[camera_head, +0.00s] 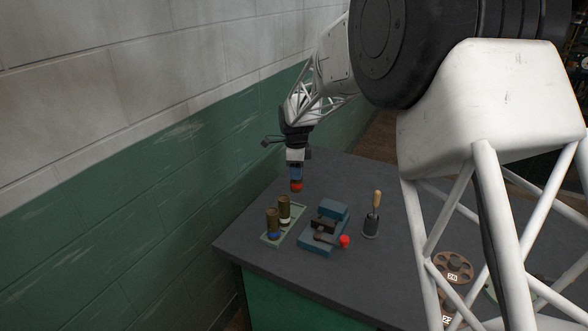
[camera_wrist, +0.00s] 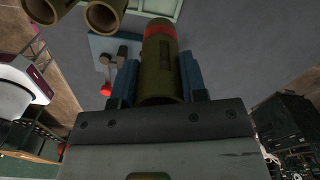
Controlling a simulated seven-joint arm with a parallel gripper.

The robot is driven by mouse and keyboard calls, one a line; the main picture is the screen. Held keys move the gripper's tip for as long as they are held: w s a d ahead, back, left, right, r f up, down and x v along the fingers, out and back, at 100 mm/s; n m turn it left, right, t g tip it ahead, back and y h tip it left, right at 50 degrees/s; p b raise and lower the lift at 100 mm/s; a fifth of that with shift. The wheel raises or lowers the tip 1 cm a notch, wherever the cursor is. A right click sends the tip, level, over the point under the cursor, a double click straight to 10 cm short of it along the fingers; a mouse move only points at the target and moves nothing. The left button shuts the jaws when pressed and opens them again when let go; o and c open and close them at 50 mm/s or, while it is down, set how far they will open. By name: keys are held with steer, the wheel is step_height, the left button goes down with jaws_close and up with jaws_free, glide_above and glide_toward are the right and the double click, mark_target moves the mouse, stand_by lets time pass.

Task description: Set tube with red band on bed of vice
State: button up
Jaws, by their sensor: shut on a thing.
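My gripper (camera_head: 296,168) is shut on the tube with red band (camera_head: 296,187). It holds the tube upright above the far part of the bench, with the red band at the lower end. In the wrist view the olive tube (camera_wrist: 160,62) sits between the two blue fingers of my gripper (camera_wrist: 160,84), its open end towards the camera. The blue vice (camera_head: 316,240) stands on the bench, nearer the head camera than the held tube and to its right. The vice also shows in the wrist view (camera_wrist: 100,48), with its red handle knob. The tube is apart from the vice.
A pale green tray (camera_head: 270,238) left of the vice holds a blue-banded tube (camera_head: 272,220) and a white-banded tube (camera_head: 284,208). A wooden-handled tool (camera_head: 376,200) stands in a dark holder right of the vice. Numbered discs (camera_head: 453,266) lie further right. A wall runs along the left.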

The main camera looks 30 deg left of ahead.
steer(key=s+d, duration=0.2)
steer(key=d, duration=1)
steer(key=shift+s+d, duration=0.25)
steer(key=shift+d, duration=0.05)
steer(key=shift+f, duration=0.35)
steer(key=shift+f, duration=3.35)
steer(key=o, duration=1.1)
steer(key=shift+o, duration=0.2)
